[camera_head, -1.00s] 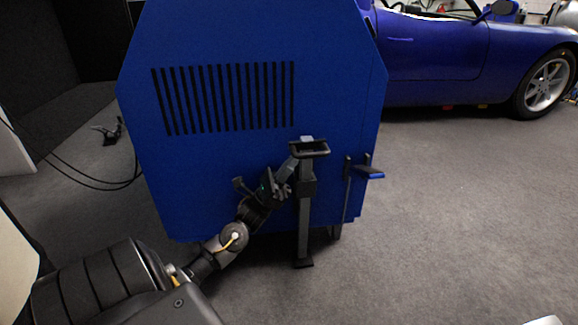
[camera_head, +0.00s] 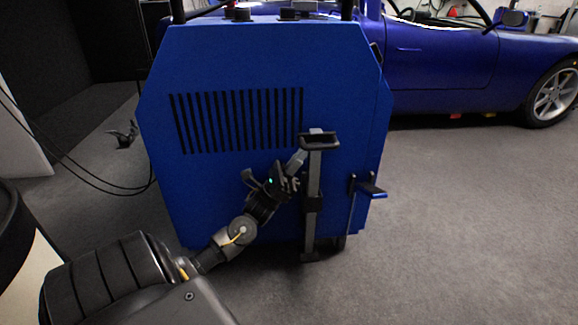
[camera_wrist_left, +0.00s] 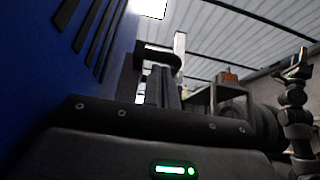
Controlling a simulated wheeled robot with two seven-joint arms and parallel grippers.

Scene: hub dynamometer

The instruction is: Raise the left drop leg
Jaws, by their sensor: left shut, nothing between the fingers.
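The drop leg is a grey post (camera_head: 313,180) with a black handle (camera_head: 319,142) at its top. It stands upright against the front of the blue cabinet (camera_head: 235,190), through a dark sleeve (camera_head: 313,204). Its foot (camera_head: 310,257) is near the cabinet's lower edge, close to the floor. My left gripper (camera_head: 299,162) is shut and empty, with its fingertips just below and left of the handle; I cannot tell whether they touch. In the left wrist view the handle (camera_wrist_left: 160,56) is ahead, beside the cabinet. A jointed arm, seemingly my right, shows at that view's right edge; its gripper (camera_wrist_left: 298,66) is unclear.
A blue-handled black bracket (camera_head: 370,190) sticks out right of the leg. Black cables (camera_head: 95,182) run left of the cabinet. A blue car (camera_head: 450,75) stands behind right. The grey floor (camera_head: 470,230) at right is clear.

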